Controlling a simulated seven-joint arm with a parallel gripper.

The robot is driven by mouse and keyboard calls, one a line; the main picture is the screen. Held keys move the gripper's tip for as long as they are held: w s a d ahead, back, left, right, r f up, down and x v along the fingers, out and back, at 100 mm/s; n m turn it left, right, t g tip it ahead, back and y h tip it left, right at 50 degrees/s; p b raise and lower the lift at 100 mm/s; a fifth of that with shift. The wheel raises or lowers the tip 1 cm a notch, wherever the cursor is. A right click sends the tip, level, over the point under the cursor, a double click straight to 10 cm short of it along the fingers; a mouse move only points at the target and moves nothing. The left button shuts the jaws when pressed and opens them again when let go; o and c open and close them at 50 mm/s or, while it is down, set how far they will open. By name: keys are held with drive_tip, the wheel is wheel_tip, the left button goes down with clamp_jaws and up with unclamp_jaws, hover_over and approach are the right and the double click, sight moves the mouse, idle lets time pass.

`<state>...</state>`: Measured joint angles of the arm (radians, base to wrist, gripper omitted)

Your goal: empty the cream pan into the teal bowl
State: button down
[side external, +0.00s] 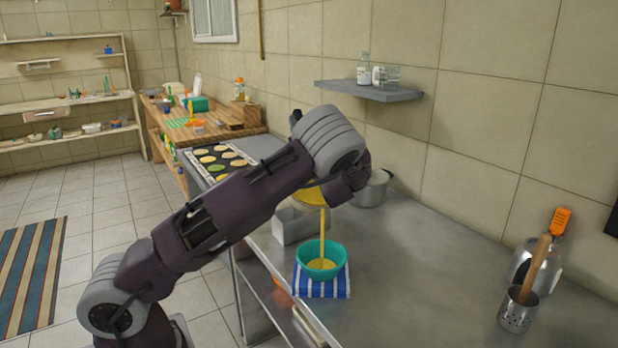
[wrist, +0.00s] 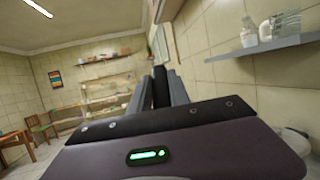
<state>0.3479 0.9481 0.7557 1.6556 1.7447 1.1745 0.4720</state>
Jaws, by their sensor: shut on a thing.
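The teal bowl (side external: 304,256) stands upright on a blue and white striped cloth (side external: 337,289) on the steel counter. A yellow stream (side external: 322,236) falls into it, and yellow liquid lies inside. The stream comes from the tilted cream pan (side external: 312,194), of which a yellowish part shows under my wrist; the rest is hidden by my arm. The pan is above the bowl, apart from it. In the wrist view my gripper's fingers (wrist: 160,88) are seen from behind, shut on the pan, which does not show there.
A metal container (side external: 289,229) stands left of and behind the bowl. A silver pot (side external: 373,190) is close behind my wrist. A wall shelf (side external: 369,92) holds jars. A utensil holder (side external: 517,312) stands at the right. The counter between bowl and holder is clear.

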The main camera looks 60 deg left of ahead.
drive_tip(key=shift+d+r, duration=0.15)
drive_tip(key=shift+d, duration=0.05)
idle(0.4)
drive_tip(key=shift+s+d+r+y, duration=0.15)
drive_tip(key=shift+d+r+y, duration=0.15)
drive_tip(key=shift+y, duration=0.1)
drive_tip(key=shift+d, duration=0.1)
idle(0.6)
drive_tip(key=shift+s+d+r+y, duration=0.15)
drive_tip(key=shift+d+r+y, duration=0.15)
drive_tip(key=shift+d, duration=0.15)
idle(0.4)
drive_tip(key=shift+d, duration=0.1)
idle(0.4)
drive_tip(key=shift+s+d+r+t+y, duration=0.15)
drive_tip(key=shift+d+r+t+y, duration=0.15)
drive_tip(key=shift+d+y, duration=0.15)
drive_tip(key=shift+d, duration=0.15)
idle(0.5)
drive_tip(key=shift+s+d+r+y, duration=0.15)
drive_tip(key=shift+d+r+y, duration=0.15)
drive_tip(key=shift+d, duration=0.2)
